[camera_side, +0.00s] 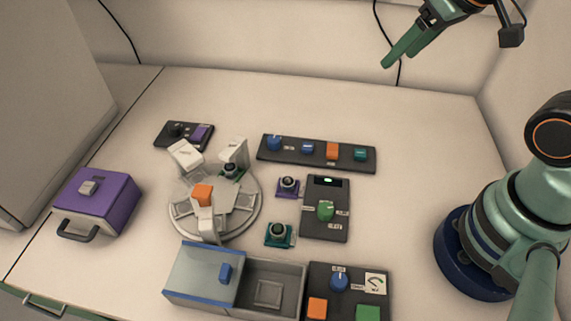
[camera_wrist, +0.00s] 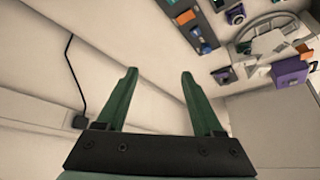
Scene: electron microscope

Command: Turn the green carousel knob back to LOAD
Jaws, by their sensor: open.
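The green carousel knob (camera_side: 325,211) sits on a dark panel (camera_side: 325,232) right of the carousel in the side view. Small white labels lie around it, too small to read. The round grey carousel (camera_side: 250,208) stands left of the panel and carries pale holders and an orange block (camera_side: 203,193). My gripper (camera_side: 387,65) is raised high at the top of the side view, far above and behind the panel. In the wrist view its two green fingers (camera_wrist: 158,75) are apart with nothing between them. The green knob cannot be made out clearly in the wrist view.
A dark strip of coloured controls (camera_side: 316,153) lies behind the knob panel. A clear-lidded box (camera_side: 204,273) and another control panel (camera_side: 347,292) stand in front. A purple box (camera_side: 97,200) is at left. Two small round-topped pieces (camera_side: 288,186) (camera_side: 278,234) stand between carousel and panel.

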